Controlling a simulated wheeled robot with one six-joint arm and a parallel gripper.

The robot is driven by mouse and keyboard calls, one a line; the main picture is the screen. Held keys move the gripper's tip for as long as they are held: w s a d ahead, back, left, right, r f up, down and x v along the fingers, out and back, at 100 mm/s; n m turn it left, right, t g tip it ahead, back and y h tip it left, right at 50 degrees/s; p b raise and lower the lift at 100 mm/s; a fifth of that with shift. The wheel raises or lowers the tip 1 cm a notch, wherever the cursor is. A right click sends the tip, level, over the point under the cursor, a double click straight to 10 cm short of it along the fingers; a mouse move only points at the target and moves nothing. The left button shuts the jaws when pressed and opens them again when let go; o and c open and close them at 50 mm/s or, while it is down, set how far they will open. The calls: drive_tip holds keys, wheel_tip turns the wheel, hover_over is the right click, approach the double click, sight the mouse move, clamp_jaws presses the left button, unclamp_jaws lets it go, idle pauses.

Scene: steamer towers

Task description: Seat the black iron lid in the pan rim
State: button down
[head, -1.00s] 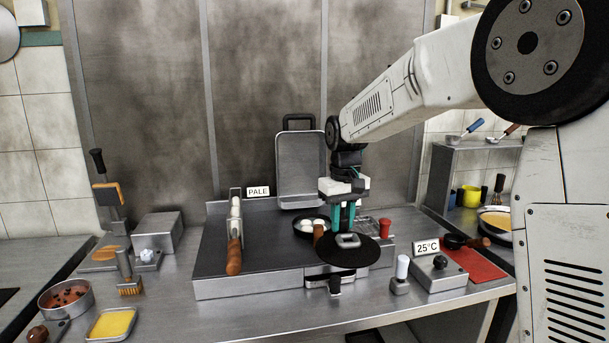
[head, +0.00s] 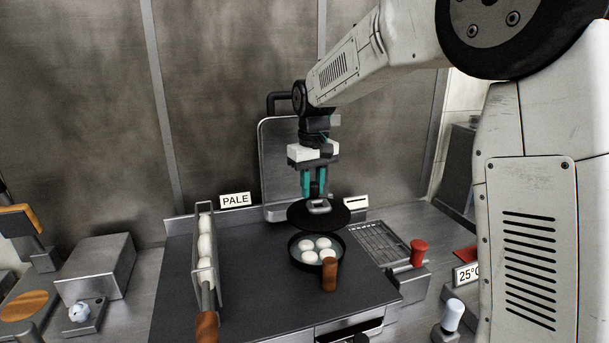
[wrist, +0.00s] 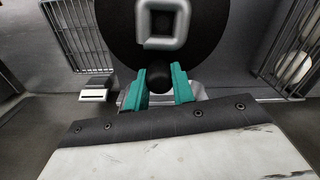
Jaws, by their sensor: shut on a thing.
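The black iron lid (head: 332,221) is a dark disc with a grey square piece on top. My gripper (head: 316,193) has its teal fingers closed on the dark grip above the disc and holds the lid roughly level. In the wrist view the lid (wrist: 118,28) lies just beyond my fingertips (wrist: 160,88). The pan (head: 293,257) sits on the dark griddle, open, with several pale buns inside and a wooden handle towards the front. In the head view the lid appears just above the pan's far rim, apart from it; its exact height is unclear.
A rack of pale buns (head: 206,250) stands left on the griddle (head: 260,300). An upright metal lid (head: 277,160) is behind my gripper. A grate (head: 378,242) and red-knobbed unit (head: 418,252) are on the right. The griddle between rack and pan is clear.

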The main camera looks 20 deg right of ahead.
sight(311, 203)
drive_tip(key=shift+w+a, duration=0.1)
drive_tip(key=shift+w, duration=0.2)
drive_tip(key=shift+f, duration=0.1)
drive_tip(key=shift+f, duration=2.4)
drive_tip(key=shift+f, duration=0.15)
drive_tip(key=shift+f, duration=1.55)
drive_tip(key=shift+f, duration=0.45)
drive_tip(key=c, duration=1.1)
unclamp_jaws()
